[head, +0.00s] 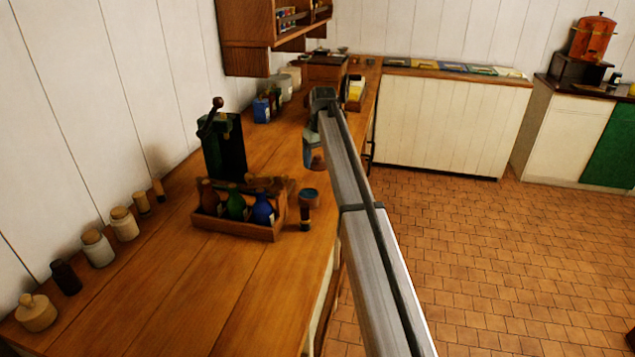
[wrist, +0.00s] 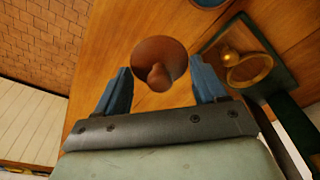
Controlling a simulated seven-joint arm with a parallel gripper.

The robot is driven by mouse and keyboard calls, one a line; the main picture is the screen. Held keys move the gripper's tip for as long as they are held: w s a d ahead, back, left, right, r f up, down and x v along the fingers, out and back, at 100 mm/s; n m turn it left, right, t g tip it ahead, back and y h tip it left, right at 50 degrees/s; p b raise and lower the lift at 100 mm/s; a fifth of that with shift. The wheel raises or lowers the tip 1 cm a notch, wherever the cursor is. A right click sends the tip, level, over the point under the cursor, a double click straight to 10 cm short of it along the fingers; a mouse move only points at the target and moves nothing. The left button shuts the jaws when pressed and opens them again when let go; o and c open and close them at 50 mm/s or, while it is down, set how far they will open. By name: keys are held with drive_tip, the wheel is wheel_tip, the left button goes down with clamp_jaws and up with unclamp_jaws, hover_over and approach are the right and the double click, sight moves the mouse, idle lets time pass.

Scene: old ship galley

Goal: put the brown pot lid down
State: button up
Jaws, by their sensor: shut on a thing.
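The brown pot lid (wrist: 152,52) is round with a knob, and shows between the blue fingers of my gripper (wrist: 161,72) in the wrist view. I cannot tell whether the lid touches the counter.
A wooden caddy (head: 235,227) with several bottles and a dark blue-topped container (head: 308,198) stand in front of my gripper. A dark green machine with a crank (head: 222,145) stands to the left. Jars line the wall. The counter's near part is clear.

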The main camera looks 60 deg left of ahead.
sight(320, 159)
wheel_tip(320, 159, down, 8)
drive_tip(key=shift+f, duration=0.1)
idle(0.4)
drive_tip(key=shift+f, duration=0.1)
drive_tip(key=o, duration=1)
drive_tip(key=r, duration=0.4)
drive_tip(key=d+r, duration=0.1)
drive_tip(key=r, duration=0.3)
drive_tip(key=d+r, duration=0.1)
drive_tip(key=r, duration=0.3)
drive_tip(key=shift+r, duration=0.1)
